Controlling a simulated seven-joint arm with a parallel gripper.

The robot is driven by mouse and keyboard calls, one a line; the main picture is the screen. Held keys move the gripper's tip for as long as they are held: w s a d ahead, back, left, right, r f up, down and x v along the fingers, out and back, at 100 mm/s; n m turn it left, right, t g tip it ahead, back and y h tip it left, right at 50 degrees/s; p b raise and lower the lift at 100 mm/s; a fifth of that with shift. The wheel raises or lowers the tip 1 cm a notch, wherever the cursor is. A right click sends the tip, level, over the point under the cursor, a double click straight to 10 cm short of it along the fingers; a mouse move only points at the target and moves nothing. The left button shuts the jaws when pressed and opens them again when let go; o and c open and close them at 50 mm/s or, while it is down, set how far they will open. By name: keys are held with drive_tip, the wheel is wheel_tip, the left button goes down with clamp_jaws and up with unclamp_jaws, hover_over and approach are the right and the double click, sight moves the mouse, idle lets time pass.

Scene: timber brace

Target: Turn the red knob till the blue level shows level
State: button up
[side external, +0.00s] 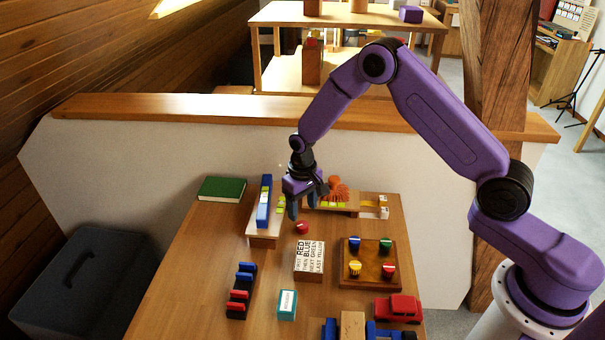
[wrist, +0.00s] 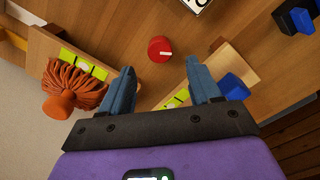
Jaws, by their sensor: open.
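The red knob (side external: 302,227) is a round cap on the table, right of the wooden beam (side external: 263,242). In the wrist view the knob (wrist: 160,49) shows a short white mark on its face. The long blue level (side external: 265,203) lies along the beam; part of it (wrist: 233,88) shows beside a finger in the wrist view. A yellow-green vial (wrist: 177,99) is partly hidden by my gripper, and I cannot read its bubble. My gripper (side external: 301,205) is open and empty above the table, with the knob apart from both fingers and ahead of the gap between them.
An orange tasselled thing (side external: 337,188) stands behind to the right, near another yellow-green piece (wrist: 84,65). A white lettered block (side external: 309,257), a board of coloured knobs (side external: 370,263), a red toy car (side external: 398,309) and a green book (side external: 222,189) are around.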

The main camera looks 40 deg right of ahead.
sight(303, 225)
wheel_tip(303, 225, up, 12)
drive_tip(key=shift+f, duration=0.15)
idle(0.4)
drive_tip(key=s+a+r+n, duration=0.2)
drive_tip(key=s+r+n, duration=0.15)
drive_tip(key=s, duration=0.55)
drive_tip(key=s+a+r+n, duration=0.15)
drive_tip(key=s+r, duration=0.25)
drive_tip(key=s, duration=0.4)
drive_tip(key=s+d+n, duration=0.3)
drive_tip(key=s, duration=0.7)
drive_tip(key=s+d+r+n, duration=0.1)
drive_tip(key=s+d+n, duration=0.3)
drive_tip(key=s, duration=0.5)
drive_tip(key=shift+s+d+r, duration=0.2)
drive_tip(key=shift+s+r, duration=0.05)
drive_tip(key=shift+s, duration=0.15)
